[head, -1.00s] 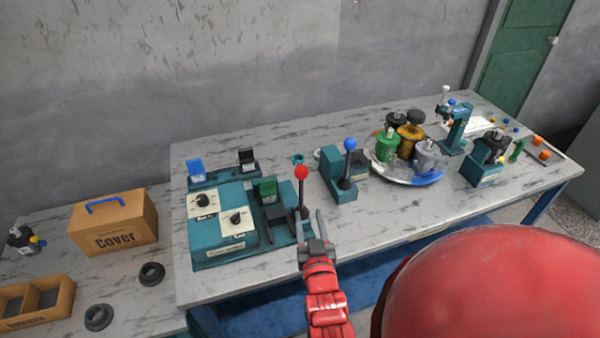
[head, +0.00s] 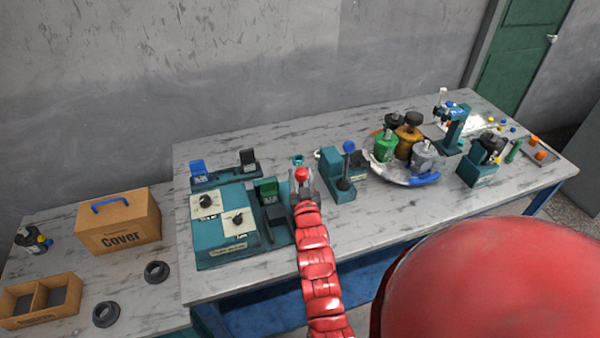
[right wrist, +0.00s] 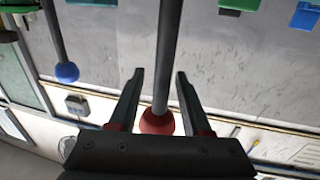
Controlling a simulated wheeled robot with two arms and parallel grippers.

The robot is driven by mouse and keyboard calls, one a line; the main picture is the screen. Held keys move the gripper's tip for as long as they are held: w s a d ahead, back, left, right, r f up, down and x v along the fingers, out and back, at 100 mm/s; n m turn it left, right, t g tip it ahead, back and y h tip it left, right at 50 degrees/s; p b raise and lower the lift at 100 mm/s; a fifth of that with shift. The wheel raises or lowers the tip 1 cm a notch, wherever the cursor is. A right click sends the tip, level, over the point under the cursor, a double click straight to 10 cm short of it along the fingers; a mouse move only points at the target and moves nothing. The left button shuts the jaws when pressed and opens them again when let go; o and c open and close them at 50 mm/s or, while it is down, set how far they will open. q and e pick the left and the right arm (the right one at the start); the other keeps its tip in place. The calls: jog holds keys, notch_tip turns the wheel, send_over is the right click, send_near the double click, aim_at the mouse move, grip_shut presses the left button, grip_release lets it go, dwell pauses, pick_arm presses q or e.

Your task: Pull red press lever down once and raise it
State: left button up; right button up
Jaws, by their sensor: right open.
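The red press lever has a red ball knob (head: 302,174) on a dark shaft and stands on the teal press base at the middle of the bench. In the right wrist view its red knob (right wrist: 157,122) and dark shaft (right wrist: 168,50) lie between the two fingers. My right gripper (right wrist: 159,76) is open, with a finger on each side of the lever and a visible gap to each. In the head view the same gripper (head: 303,182) is around the lever just below the knob. The lower shaft is hidden by my red arm. My left gripper is not in view.
A blue-knobbed lever (head: 349,147) stands close to the right. A teal control box (head: 225,246) with two dials is to the left. A round tray (head: 418,181) with motor parts is farther right. A Cover box (head: 118,232) is at far left.

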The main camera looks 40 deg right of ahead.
jog(key=shift+w, duration=0.15)
grip_shut()
dwell(1.4)
